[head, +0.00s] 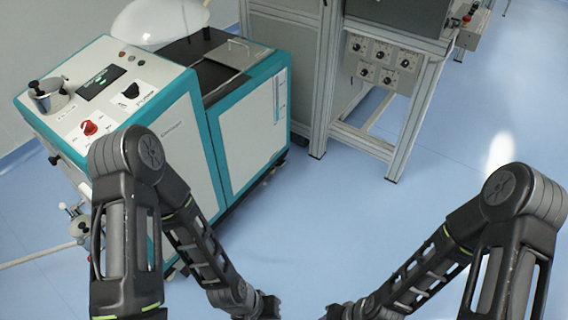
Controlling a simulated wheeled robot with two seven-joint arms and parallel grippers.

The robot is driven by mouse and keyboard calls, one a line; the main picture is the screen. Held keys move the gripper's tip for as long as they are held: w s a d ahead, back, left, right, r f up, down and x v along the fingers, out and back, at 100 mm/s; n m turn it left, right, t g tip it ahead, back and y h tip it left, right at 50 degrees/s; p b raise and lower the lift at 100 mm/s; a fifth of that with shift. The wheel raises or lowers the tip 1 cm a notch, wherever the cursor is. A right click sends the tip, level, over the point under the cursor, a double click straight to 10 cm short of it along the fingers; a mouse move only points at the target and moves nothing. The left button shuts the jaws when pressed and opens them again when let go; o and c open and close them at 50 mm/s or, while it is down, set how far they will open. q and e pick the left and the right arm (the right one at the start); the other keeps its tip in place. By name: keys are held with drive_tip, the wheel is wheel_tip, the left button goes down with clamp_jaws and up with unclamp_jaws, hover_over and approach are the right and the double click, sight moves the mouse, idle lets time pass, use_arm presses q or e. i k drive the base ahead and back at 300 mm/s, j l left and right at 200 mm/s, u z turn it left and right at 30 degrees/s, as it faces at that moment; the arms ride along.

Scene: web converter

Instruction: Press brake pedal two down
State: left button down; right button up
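I cannot make out a part that is clearly brake pedal two. A teal and white wheeled-looking machine (170,125) stands at the left. Low at its left side is a metal foot or castor assembly (80,226) with small round parts and a pale bar; whether it carries a pedal I cannot tell. My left arm crosses in front of the machine and hides part of its lower front. Both forearms run down to the bottom middle of the head view, where the frame cuts them off. Neither gripper's fingers show.
The machine's sloped panel has a red knob (89,128), a black switch (131,91) and a dark display (101,82). A metal frame with a knob panel (377,62) stands at the back. The blue floor (345,215) is clear in the middle and right.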

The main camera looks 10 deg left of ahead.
sight(279, 164)
drive_tip(key=i+z, duration=0.35)
drive_tip(key=i, duration=1.75)
